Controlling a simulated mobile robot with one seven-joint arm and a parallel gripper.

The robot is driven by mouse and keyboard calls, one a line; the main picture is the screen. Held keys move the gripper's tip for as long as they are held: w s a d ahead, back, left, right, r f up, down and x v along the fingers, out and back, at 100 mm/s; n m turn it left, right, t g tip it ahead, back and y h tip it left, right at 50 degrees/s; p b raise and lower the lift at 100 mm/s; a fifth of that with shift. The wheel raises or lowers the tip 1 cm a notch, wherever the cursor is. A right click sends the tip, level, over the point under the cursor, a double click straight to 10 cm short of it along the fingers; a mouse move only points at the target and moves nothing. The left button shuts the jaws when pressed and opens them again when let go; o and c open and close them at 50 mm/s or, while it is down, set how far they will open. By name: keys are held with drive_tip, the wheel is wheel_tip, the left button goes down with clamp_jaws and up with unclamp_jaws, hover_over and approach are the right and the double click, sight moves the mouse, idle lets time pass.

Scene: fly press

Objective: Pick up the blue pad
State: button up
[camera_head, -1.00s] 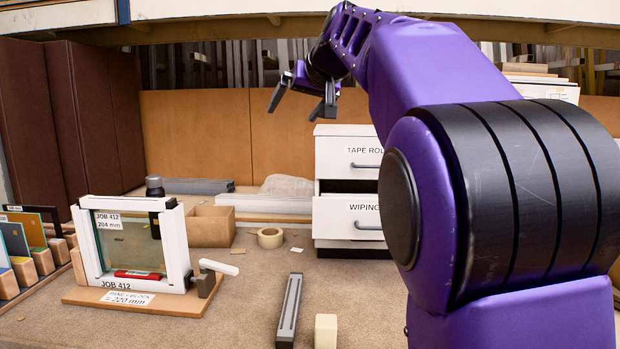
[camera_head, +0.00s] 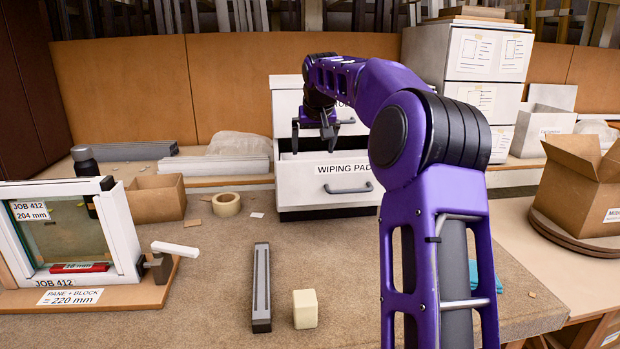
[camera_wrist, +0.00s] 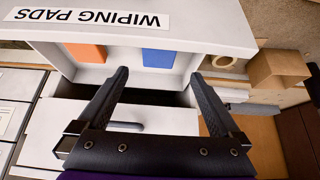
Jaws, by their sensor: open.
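The blue pad (camera_wrist: 158,57) lies flat inside the open wiping pads drawer in the wrist view, partly cut off by the drawer's front edge. An orange pad (camera_wrist: 86,52) lies beside it to the left. The drawer (camera_head: 296,192) shows its labelled front in the head view, where the pads are hidden behind that front. My gripper (camera_head: 316,142) is open and empty, pointing down above the drawer. In the wrist view the blue pad appears between and just beyond my gripper's fingertips (camera_wrist: 159,76). I see no contact with it.
The upper drawer unit (camera_head: 285,95) stands close behind my gripper. A tape roll (camera_head: 227,204), a grey bar (camera_head: 261,288) and a cream block (camera_head: 305,309) lie on the bench. A framed pane (camera_head: 70,235) stands left; a cardboard box (camera_head: 585,190) stands right. Bench before the drawer is mostly clear.

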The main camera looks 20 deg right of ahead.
drive_tip(key=x, duration=1.1)
drive_tip(key=shift+w+f, duration=0.2)
drive_tip(key=shift+f, duration=0.1)
drive_tip(key=c, duration=1.2)
wheel_tip(320, 180, up, 10)
drive_tip(key=shift+p, duration=0.65)
drive_tip(key=shift+c, duration=0.2)
drive_tip(key=o, duration=0.9)
drive_tip(key=c, duration=0.7)
drive_tip(key=shift+o, duration=0.2)
